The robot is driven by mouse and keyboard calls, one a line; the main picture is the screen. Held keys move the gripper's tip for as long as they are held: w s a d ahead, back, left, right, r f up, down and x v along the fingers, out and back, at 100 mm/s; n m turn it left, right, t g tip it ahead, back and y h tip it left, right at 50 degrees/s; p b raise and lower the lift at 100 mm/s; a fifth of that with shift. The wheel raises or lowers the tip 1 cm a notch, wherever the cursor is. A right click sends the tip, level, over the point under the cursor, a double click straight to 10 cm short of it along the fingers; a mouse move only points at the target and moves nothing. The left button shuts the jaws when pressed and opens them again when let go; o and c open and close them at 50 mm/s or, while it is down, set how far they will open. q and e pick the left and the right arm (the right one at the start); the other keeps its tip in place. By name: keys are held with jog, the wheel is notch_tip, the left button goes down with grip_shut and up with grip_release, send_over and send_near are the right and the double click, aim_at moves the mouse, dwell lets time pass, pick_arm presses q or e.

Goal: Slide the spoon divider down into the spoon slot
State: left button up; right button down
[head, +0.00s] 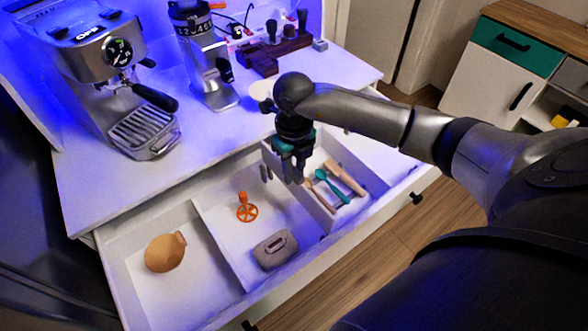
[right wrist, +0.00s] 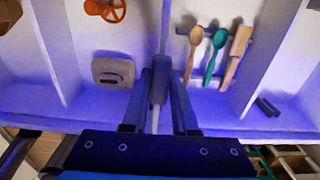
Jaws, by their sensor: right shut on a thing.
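The white spoon divider (head: 308,210) is a thin upright panel in the open drawer, between the middle compartment and the spoon compartment. My right gripper (head: 290,177) points down over it and is shut on its upper edge. In the right wrist view, the gripper (right wrist: 160,78) has a finger on each side of the divider (right wrist: 165,28). The gripper hides part of the panel, and I cannot tell whether its lower edge is fully seated. A teal spoon (head: 331,186) and a wooden spoon (right wrist: 193,52) lie right of the divider. My left gripper is not in view.
The middle compartment holds an orange wheel-like tool (head: 247,207) and a grey box (head: 275,250). A tan bowl-shaped item (head: 165,252) lies in the left compartment. A pale wooden tool (right wrist: 238,52) lies beside the spoons. The espresso machine (head: 105,70) and grinder (head: 205,70) stand on the counter behind.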

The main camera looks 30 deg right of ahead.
aim_at(294, 194)
jog(key=shift+f+b, duration=3.4)
jog(key=shift+f, duration=0.8)
jog(key=c, duration=0.6)
grip_release()
notch_tip(294, 194, up, 15)
jog(key=shift+r+p, duration=0.2)
jog(key=shift+p, duration=0.75)
